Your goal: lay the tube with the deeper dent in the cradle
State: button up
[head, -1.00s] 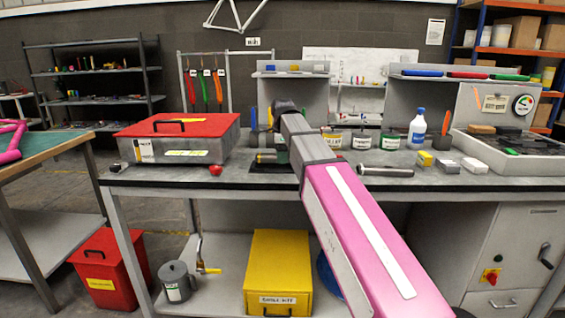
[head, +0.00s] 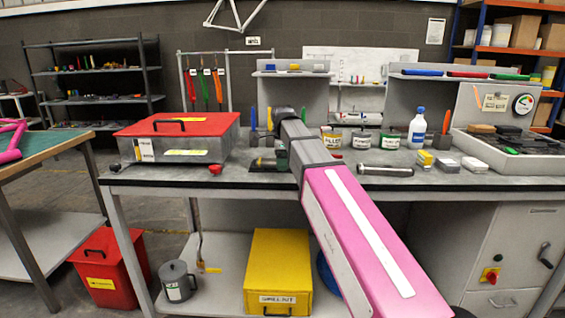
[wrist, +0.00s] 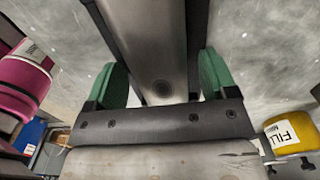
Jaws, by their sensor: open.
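My gripper (wrist: 162,75) shows in the wrist view as a dark bar with two green pads standing apart, open. A shiny grey metal tube (wrist: 150,40) runs between the pads, with a small round dark spot on its near part. I cannot tell whether the pads touch it, nor how deep the spot is. In the head view my arm hides most of the gripper; a green part (head: 281,153) shows beside it, low over the bench. Another metal tube (head: 386,171) with dark ends lies on the bench to the right. I cannot make out the cradle clearly.
A red-lidded metal box (head: 180,143) stands left on the workbench (head: 230,183). A filler pot (head: 331,139), other pots and a blue-capped bottle (head: 417,130) stand right of my arm. Small blocks (head: 448,165) and a grey tray (head: 505,166) take up the right end.

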notch_tip(320, 180, up, 12)
dwell(0.6)
